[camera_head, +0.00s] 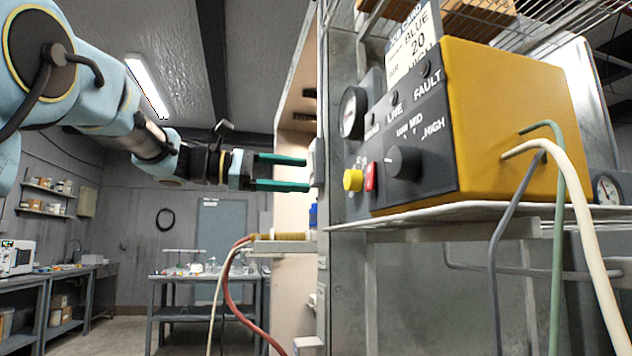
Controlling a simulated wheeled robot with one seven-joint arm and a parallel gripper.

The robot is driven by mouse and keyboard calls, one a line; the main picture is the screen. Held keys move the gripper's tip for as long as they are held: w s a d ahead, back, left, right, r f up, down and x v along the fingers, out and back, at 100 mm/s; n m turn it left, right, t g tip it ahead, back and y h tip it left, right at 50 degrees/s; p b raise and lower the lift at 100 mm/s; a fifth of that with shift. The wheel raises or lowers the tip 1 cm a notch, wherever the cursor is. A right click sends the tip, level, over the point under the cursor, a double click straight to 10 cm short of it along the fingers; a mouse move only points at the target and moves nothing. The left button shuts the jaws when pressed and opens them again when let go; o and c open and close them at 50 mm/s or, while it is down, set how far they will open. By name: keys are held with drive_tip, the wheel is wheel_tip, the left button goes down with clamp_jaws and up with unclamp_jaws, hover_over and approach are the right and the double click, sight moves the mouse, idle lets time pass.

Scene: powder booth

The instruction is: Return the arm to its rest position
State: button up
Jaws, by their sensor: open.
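My arm reaches in from the upper left. My gripper (306,173) has two green fingers, apart and empty, pointing right. Its fingertips are close to the left edge of the metal booth frame in the picture; I cannot tell whether they touch anything there. To the right of my gripper stands a yellow control box (515,115) on a wire shelf. Its dark front panel has a dial gauge (352,113), a black knob (403,162), a yellow button (353,180) and a red switch (371,177).
Hoses (588,235) hang from the box's right side. A small ledge (285,247) with red and white hoses lies below my gripper. A workbench (205,283) stands at the back, and a counter with a microwave (16,258) at the left. Open air lies below my arm.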

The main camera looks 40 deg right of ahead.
drive_tip(key=shift+w+a, duration=0.2)
drive_tip(key=shift+a, duration=0.3)
drive_tip(key=w+a+f+n+t+y+p, duration=0.1)
drive_tip(key=w+a+f+t+y, duration=0.2)
drive_tip(key=f, duration=0.6)
drive_tip(key=w+a+f+n+t+y+p, duration=0.1)
drive_tip(key=w+a+f+t+y, duration=0.1)
drive_tip(key=a+f, duration=0.55)
drive_tip(key=w+a+f+n+t+y, duration=0.1)
drive_tip(key=w+a+f+t+y, duration=0.15)
drive_tip(key=f, duration=0.85)
drive_tip(key=s+a+f+m+y+p, duration=0.1)
drive_tip(key=s+a+f+m+y, duration=0.2)
drive_tip(key=a+f, duration=0.6)
drive_tip(key=s+a+f+m+t+y+p, duration=0.1)
drive_tip(key=s+a+f+m+y, duration=0.3)
drive_tip(key=a+f, duration=0.5)
drive_tip(key=s+a+y+p, duration=0.1)
drive_tip(key=a, duration=0.7)
drive_tip(key=shift+f, duration=0.35)
drive_tip(key=shift+o, duration=0.4)
